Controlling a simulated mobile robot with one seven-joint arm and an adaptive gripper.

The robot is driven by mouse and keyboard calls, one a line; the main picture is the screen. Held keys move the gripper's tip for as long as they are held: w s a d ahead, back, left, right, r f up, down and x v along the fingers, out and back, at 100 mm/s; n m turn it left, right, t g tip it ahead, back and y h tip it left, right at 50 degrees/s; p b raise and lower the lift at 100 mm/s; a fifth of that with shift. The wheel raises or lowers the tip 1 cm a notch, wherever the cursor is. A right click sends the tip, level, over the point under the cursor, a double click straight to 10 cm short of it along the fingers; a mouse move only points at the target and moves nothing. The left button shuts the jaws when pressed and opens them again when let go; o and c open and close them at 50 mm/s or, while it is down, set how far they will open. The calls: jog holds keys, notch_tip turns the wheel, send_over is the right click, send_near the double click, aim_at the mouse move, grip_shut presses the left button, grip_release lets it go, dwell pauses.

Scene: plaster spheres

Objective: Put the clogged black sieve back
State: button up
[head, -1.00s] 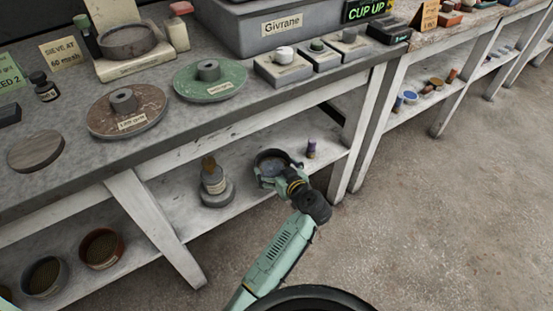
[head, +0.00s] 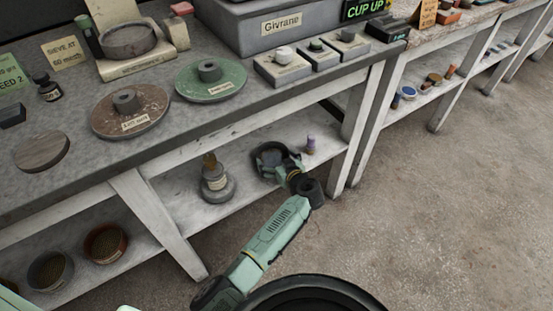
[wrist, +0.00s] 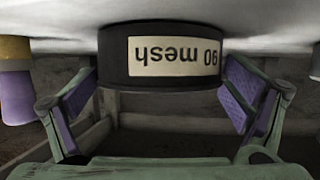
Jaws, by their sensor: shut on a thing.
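The black sieve (head: 262,152) is at the lower shelf (head: 240,200) under the near bench. In the wrist view its dark wall (wrist: 112,60) carries a pale label reading "90 mesh", upside down there. My gripper (head: 280,164) is shut on the sieve, with one finger at each side of it in the wrist view (wrist: 160,74). The sieve is at or very near the shelf surface; I cannot tell whether it touches. Its inside looks grey in the head view, too small to tell a clog.
A grey stand with a brown top (head: 214,180) is left of the sieve on the shelf. A brown-rimmed sieve (head: 105,244) and a grey one (head: 50,271) sit farther left. The bench top overhangs the shelf.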

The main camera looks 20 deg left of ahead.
jog(key=shift+f, duration=0.15)
jog(key=shift+f, duration=0.1)
jog(key=o, duration=0.9)
jog(key=shift+o, duration=0.2)
jog(key=shift+r, duration=0.35)
jog(key=b+v, duration=0.1)
jog(key=v, duration=1.1)
jog(key=shift+f+b, duration=0.2)
jog(key=shift+b, duration=0.2)
